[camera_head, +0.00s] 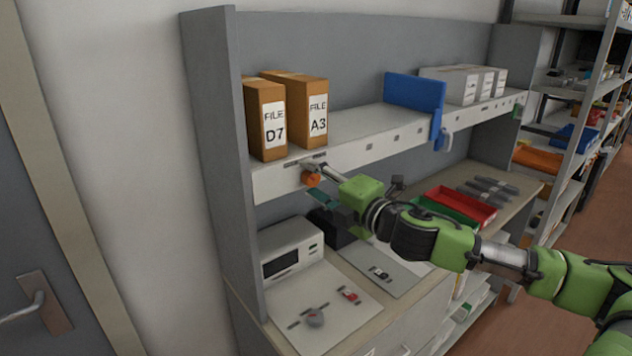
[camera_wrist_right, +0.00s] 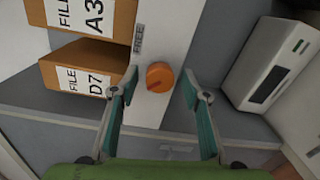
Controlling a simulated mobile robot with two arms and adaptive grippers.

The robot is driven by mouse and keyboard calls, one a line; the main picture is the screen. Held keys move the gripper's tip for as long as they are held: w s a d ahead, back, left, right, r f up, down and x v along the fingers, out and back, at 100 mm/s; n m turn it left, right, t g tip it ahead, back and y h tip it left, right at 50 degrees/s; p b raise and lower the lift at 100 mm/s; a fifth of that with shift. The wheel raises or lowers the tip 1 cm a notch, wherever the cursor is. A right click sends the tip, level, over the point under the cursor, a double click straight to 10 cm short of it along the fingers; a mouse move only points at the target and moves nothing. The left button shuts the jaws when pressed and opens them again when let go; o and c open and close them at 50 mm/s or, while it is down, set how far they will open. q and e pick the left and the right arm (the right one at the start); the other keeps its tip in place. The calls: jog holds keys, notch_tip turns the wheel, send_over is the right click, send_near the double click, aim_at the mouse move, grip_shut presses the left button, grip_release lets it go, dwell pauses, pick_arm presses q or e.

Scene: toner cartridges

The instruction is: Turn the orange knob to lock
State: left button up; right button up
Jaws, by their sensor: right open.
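The orange knob (camera_head: 312,179) sits on the front edge of the upper shelf, below the file boxes. In the right wrist view the knob (camera_wrist_right: 160,77) lies between and just beyond my fingertips, with a label reading FREE (camera_wrist_right: 139,39) beside it. A dark mark shows on the knob's face. My right gripper (camera_head: 318,184) is at the knob; it is open, with its teal fingers (camera_wrist_right: 160,93) spread on either side of the knob, apart from it. My left gripper is not in view.
File boxes D7 (camera_head: 266,119) and A3 (camera_head: 308,112) stand on the shelf above the knob. A white device (camera_head: 291,250) is on the bench below. A blue panel (camera_head: 414,93) and red tray (camera_head: 461,206) are to the right.

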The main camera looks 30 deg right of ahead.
aim_at(313, 182)
jog(key=shift+s+d+f, duration=0.1)
jog(key=shift+s+f, duration=0.05)
jog(key=shift+s, duration=1.95)
jog(key=s, duration=0.7)
jog(key=shift+s+d+r, duration=0.35)
jog(key=shift+s, duration=0.05)
